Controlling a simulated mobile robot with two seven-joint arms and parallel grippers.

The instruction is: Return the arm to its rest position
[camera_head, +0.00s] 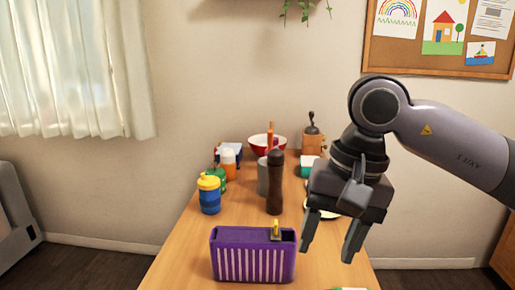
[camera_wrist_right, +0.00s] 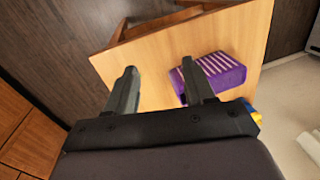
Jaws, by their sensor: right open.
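My right gripper (camera_head: 332,240) comes in from the right in the head view and hangs above the right side of the wooden table (camera_head: 190,262). Its two fingers are apart with nothing between them. In the right wrist view the open fingers (camera_wrist_right: 155,88) point over the bare tabletop. My left gripper is not in view.
Behind the basket stand a blue and yellow cup (camera_head: 209,196), a dark brown bottle (camera_head: 275,185), a grey cylinder (camera_head: 263,177), a red and white bowl (camera_head: 258,143) and a wooden block with a dark handle (camera_head: 312,140). A plate is partly hidden behind the gripper. A corkboard (camera_head: 400,54) hangs on the wall.

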